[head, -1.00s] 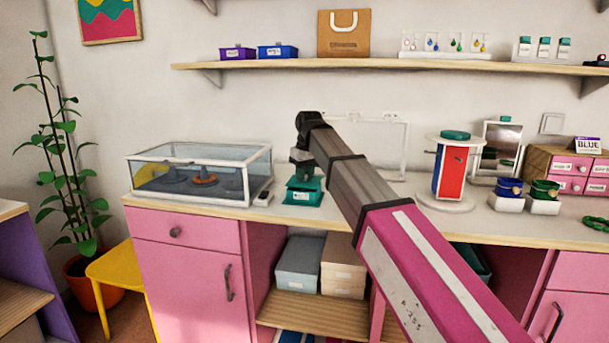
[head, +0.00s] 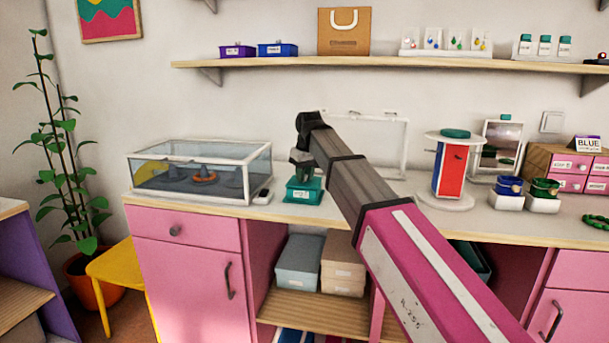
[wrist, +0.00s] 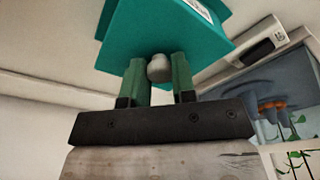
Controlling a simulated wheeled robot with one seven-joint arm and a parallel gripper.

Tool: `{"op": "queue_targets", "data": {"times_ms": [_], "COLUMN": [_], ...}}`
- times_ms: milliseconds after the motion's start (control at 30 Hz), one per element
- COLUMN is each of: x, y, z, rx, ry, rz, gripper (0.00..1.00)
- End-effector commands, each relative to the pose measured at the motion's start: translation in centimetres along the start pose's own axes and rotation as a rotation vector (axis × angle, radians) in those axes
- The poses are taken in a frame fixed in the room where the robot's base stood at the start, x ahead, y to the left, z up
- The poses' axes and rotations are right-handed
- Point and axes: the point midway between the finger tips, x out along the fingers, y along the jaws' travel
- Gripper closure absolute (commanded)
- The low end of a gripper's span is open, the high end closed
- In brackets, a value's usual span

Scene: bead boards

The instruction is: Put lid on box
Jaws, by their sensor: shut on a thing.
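The teal box (head: 302,196) with a white label stands on the counter, right of the glass case. Its teal lid (wrist: 150,38) shows in the wrist view with a small grey knob (wrist: 159,69) on top. My gripper (head: 300,174) is directly above the box, and its two green fingers (wrist: 158,62) are shut on the knob. The lid is at the top of the box and looks roughly level. I cannot tell whether it touches the rim all round, since the arm and hand hide part of it.
The glass case (head: 200,190) stands close on the left, with a small white device (head: 262,196) between it and the box. A white frame (head: 404,150) stands behind my arm. A red and blue cabinet (head: 450,170) is to the right. Counter is clear in front.

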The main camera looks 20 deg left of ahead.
Motion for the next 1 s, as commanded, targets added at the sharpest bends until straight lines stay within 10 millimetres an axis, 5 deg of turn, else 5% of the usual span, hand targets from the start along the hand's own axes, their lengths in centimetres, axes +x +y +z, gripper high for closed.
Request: {"op": "queue_targets", "data": {"times_ms": [367, 400, 467, 667, 733, 1000], "x": [0.01, 0.01, 0.01, 0.01, 0.02, 0.01], "y": [0.01, 0.01, 0.01, 0.00, 0.01, 0.01], "z": [-0.01, -0.01, 0.00, 0.00, 0.00, 0.00], "rx": [0.000, 0.000, 0.000, 0.000, 0.000, 0.000], "ry": [0.000, 0.000, 0.000, 0.000, 0.000, 0.000], "rz": [0.000, 0.000, 0.000, 0.000, 0.000, 0.000], "gripper": [0.98, 0.62, 0.45, 0.45, 0.24, 0.24]}}
